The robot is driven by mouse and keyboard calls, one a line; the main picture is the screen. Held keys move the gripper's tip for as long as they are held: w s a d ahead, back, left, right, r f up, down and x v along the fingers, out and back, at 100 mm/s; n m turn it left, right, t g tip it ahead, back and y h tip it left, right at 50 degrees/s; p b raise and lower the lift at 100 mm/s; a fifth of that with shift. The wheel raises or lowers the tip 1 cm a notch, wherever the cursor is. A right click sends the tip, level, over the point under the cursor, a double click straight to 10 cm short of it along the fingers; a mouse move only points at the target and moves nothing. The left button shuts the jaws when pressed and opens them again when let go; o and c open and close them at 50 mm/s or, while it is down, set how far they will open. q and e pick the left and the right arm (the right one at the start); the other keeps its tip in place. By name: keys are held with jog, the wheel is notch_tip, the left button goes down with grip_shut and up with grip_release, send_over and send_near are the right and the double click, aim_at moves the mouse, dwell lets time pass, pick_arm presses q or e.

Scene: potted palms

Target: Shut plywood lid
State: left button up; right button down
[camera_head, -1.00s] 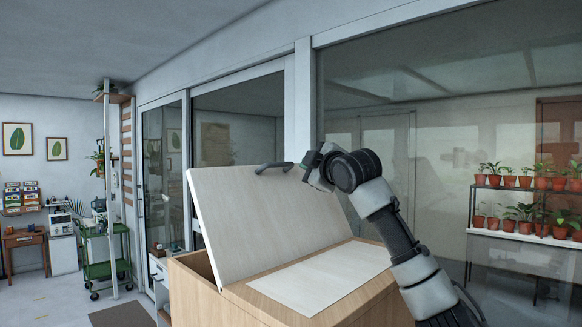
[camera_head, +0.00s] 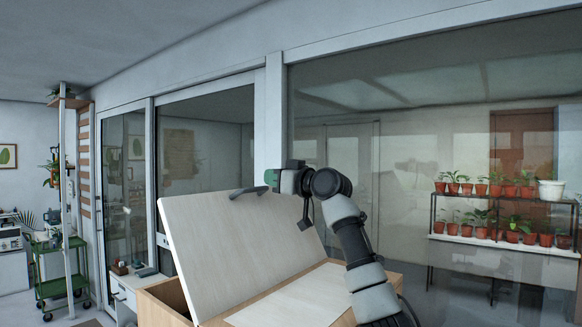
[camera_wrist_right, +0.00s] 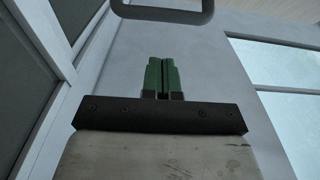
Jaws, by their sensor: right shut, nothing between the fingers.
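The plywood lid (camera_head: 235,245) stands raised and tilted back on a wooden box (camera_head: 165,295). Its pale inner or outer face shows; I cannot tell which. A dark grey handle (camera_head: 247,192) sits at the lid's top edge. My right gripper (camera_head: 271,178) is just right of and slightly above the handle in the head view, shut and empty. Its green fingertips (camera_wrist_right: 161,76) are together in the wrist view. A grey loop that looks like the handle (camera_wrist_right: 163,14) crosses the top of that view, apart from the fingertips. My left gripper is not in view.
A fixed pale panel (camera_head: 292,300) covers the box's right part. Glass partitions stand close behind the box. A plant rack (camera_head: 480,238) shows at the right, and a green trolley (camera_head: 58,270) at the far left.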

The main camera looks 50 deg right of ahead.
aim_at(246, 195)
jog(key=w+f+p, duration=0.1)
jog(key=w+f, duration=0.1)
jog(key=w, duration=0.1)
jog(key=shift+f, duration=0.3)
jog(key=shift+a, duration=0.1)
jog(key=shift+g, duration=0.8)
jog(key=w+f, duration=0.1)
jog(key=w, duration=0.4)
jog(key=w+f, duration=0.1)
jog(key=w, duration=0.2)
jog(key=shift+w+a+f, duration=0.25)
jog(key=shift+f, duration=0.05)
jog(key=shift+w+a+f, duration=0.2)
jog(key=shift+w+f, duration=0.2)
jog(key=shift+w, duration=0.25)
